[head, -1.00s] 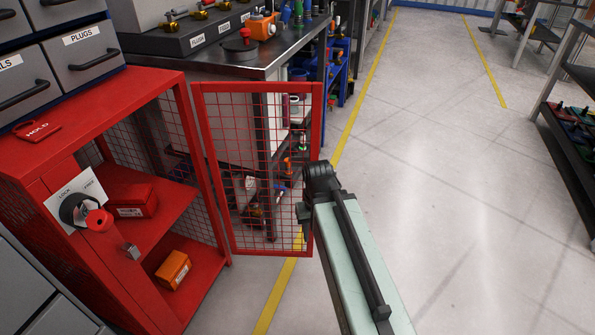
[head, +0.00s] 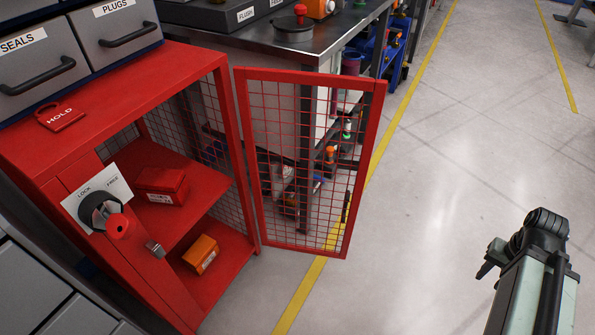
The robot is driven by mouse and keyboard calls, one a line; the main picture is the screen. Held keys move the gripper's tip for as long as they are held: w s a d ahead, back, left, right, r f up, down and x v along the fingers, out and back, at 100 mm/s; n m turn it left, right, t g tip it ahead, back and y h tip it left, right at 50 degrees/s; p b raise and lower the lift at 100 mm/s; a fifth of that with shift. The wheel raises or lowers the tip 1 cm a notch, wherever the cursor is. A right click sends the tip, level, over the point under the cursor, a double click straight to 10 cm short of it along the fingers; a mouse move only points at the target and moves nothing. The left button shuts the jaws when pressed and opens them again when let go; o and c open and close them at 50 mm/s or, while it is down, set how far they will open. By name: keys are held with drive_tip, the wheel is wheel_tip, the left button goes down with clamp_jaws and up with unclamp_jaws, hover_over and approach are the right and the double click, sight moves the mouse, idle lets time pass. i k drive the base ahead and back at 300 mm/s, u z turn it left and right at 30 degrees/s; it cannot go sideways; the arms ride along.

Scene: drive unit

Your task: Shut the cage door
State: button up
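The red mesh cage door (head: 305,160) stands wide open, hinged at the right side of the red cage (head: 215,130). Its free edge is on the right, with a small dark handle (head: 346,207) low on it. A latch piece (head: 155,248) sits on the cage's left front post, by a red knob (head: 120,226) on a LOCK/FREE plate (head: 112,190). My gripper (head: 494,258) is at the lower right over bare floor, well apart from the door. Its fingers are small and partly hidden by my arm, so their opening is unclear.
A red box (head: 162,185) and an orange box (head: 200,253) lie on the cage shelves. A red HOLD tag (head: 60,116) lies on top. A workbench (head: 290,40) stands behind the door. The floor (head: 430,180) right of the door is clear.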

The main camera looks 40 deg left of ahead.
sight(378, 87)
drive_tip(key=z, duration=0.1)
drive_tip(key=i, duration=4.7)
drive_tip(key=u, duration=4.8)
drive_tip(key=i, duration=1.05)
drive_tip(key=u, duration=0.1)
